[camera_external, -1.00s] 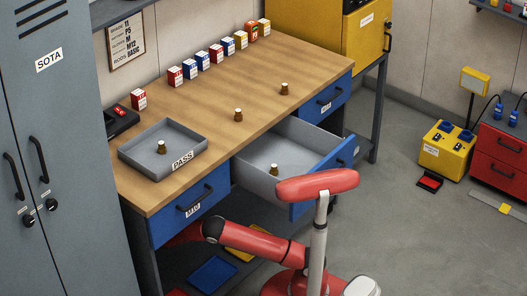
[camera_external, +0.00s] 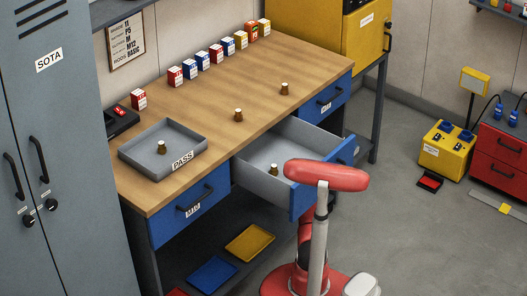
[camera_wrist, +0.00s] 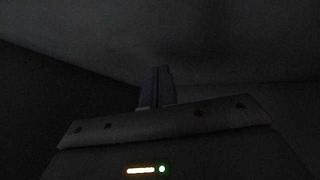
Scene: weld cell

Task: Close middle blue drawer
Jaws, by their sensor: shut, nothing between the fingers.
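The middle blue drawer (camera_external: 304,200) of the workbench is pulled out. Its grey inside (camera_external: 262,158) shows, with one small brown part with a light top (camera_external: 274,170) standing in it. My red arm stands in front of the drawer and covers part of its front. My gripper is hidden in the external view. In the dark wrist view my gripper (camera_wrist: 158,70) shows with its two fingers together and nothing between them. The surfaces around it there are too dark to name, and I cannot tell whether it touches the drawer.
The left drawer (camera_external: 165,227) and right drawer (camera_external: 312,106) are shut. On the wooden bench top (camera_external: 205,110) are a grey PASS tray (camera_external: 130,153), small brown parts and a row of boxes (camera_external: 202,60). Blue (camera_external: 212,273) and yellow trays (camera_external: 250,243) lie below.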

